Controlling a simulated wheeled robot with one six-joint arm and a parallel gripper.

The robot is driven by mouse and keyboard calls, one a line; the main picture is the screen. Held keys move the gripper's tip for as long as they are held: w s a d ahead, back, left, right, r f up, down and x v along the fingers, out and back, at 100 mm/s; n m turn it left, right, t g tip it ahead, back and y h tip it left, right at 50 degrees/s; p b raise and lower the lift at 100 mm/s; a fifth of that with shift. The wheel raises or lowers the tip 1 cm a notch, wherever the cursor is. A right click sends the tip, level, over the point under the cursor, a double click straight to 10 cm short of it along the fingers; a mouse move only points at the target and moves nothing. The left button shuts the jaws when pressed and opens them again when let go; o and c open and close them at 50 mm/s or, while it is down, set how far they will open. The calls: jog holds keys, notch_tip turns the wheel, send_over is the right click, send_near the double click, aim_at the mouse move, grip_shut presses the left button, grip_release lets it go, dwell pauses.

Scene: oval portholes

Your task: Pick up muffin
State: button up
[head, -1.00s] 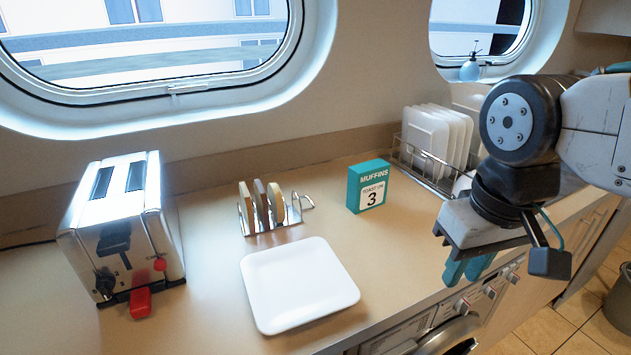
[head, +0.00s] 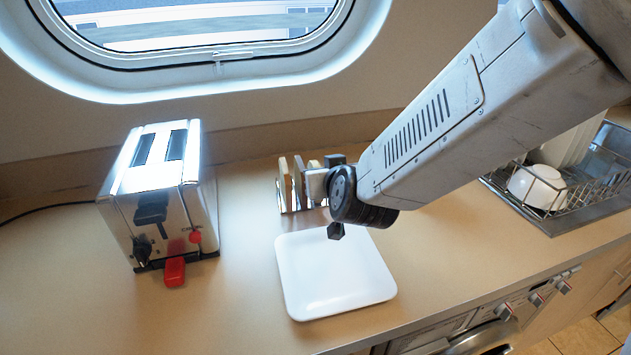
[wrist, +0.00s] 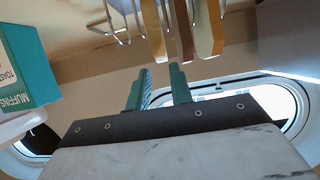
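Several upright muffin slices (head: 298,183) stand in a wire toast rack (head: 290,208) behind the plate, partly covered by my arm in the head view. In the wrist view, which looks upside down, the muffin slices (wrist: 180,28) hang from the top edge with tan and brown faces, and the rack's wires (wrist: 110,22) show beside them. My gripper (wrist: 160,76) has two teal fingers standing apart with nothing between them. Its fingertips are just short of the slices in that picture; whether they touch is unclear. In the head view my arm hides the fingers.
A white square plate (head: 335,280) lies empty in front of the rack. A chrome toaster (head: 165,205) with a red lever stands to the left. A teal muffins box (wrist: 22,65) is close by the gripper. A dish rack (head: 560,195) with a white bowl is at right.

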jog(key=x, duration=0.8)
jog(key=shift+a, duration=0.1)
jog(key=shift+c, duration=0.3)
grip_shut()
